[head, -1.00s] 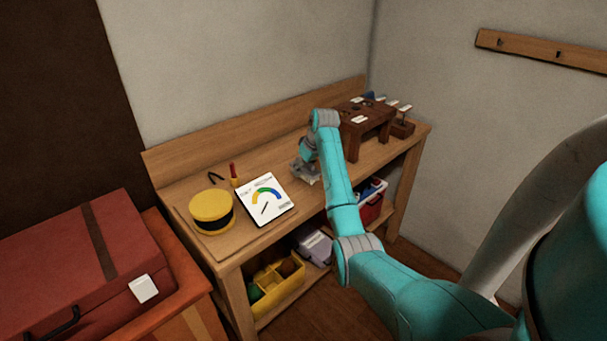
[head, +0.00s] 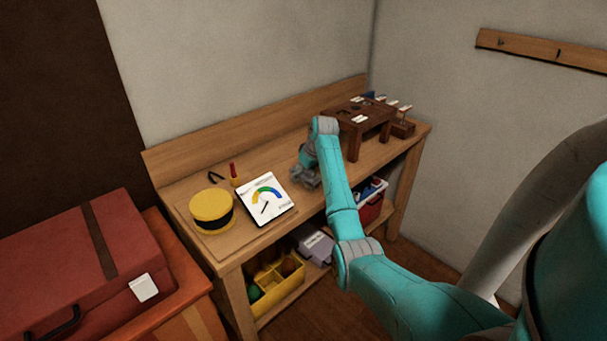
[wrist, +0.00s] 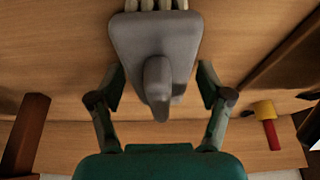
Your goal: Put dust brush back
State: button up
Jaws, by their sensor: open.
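The dust brush (wrist: 155,45) looks like a grey, wedge-shaped body with a rounded grey handle and cream bristles. In the wrist view it is at the top middle, over the wooden bench top. My gripper (wrist: 160,82) is open, with one dark finger on each side of the brush's handle end. A gap shows between each finger and the handle. In the head view my gripper (head: 306,176) is low over the middle of the workbench. The brush cannot be told apart from the gripper there.
The wooden workbench (head: 282,160) carries a yellow round tin (head: 211,208), a white gauge card (head: 267,197) and a red-and-yellow tool (head: 235,175) at left. A dark brown stand (head: 362,112) is behind at right. The lower shelf holds a yellow bin (head: 275,291).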

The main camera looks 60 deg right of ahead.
jog(key=v, duration=1.2)
jog(key=shift+r, duration=0.15)
